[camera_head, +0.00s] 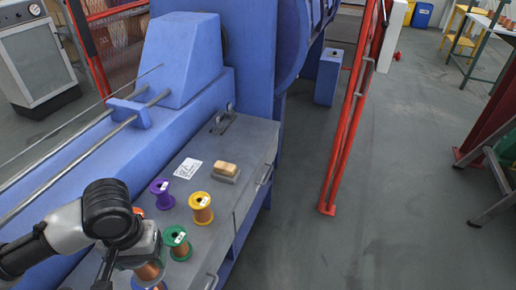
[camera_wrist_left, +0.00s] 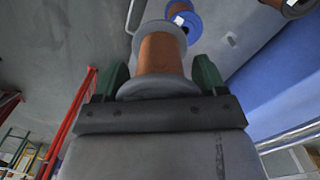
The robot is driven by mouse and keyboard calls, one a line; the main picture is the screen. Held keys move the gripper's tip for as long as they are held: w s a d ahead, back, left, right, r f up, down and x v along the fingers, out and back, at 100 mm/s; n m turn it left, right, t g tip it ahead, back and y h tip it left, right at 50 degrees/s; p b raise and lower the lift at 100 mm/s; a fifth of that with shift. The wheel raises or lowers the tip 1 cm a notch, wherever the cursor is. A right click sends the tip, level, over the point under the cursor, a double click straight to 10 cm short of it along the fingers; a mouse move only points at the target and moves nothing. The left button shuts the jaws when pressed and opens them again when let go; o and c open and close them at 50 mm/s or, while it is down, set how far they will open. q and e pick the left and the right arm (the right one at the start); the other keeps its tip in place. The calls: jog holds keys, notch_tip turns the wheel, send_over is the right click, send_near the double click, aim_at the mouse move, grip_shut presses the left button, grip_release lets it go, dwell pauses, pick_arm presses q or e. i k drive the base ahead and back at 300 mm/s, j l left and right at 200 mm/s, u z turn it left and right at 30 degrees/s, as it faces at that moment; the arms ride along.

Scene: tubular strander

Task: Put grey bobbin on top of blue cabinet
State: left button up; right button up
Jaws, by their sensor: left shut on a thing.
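The grey bobbin (camera_wrist_left: 160,54), wound with copper, is held between the green fingers of my left gripper (camera_wrist_left: 162,75) in the left wrist view. My left gripper also shows at the lower left of the head view (camera_head: 142,262), over the near end of a grey worktop (camera_head: 230,155). There the wrist hides much of it. The worktop tops a low cabinet with a blue side (camera_head: 251,222), which I take as the blue cabinet. Whether the grey bobbin touches the worktop cannot be told. My right gripper is not in view.
Purple (camera_head: 162,194), yellow (camera_head: 201,208) and green (camera_head: 178,243) bobbins stand close to my left gripper. A blue bobbin (camera_wrist_left: 186,22) shows in the wrist view. A block (camera_head: 226,170) and white label (camera_head: 187,168) lie farther back. Red frame posts (camera_head: 348,125) stand right; open floor lies beyond.

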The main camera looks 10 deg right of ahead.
aim_at(247, 139)
jog(key=i+l+z, duration=0.25)
jog(key=i+l, duration=0.2)
jog(key=i+l+z, duration=0.3)
jog(key=i+l, duration=0.2)
jog(key=i+j+z, duration=0.1)
jog(key=j, duration=0.25)
jog(key=i+j+z, duration=0.15)
jog(key=i+j, duration=0.15)
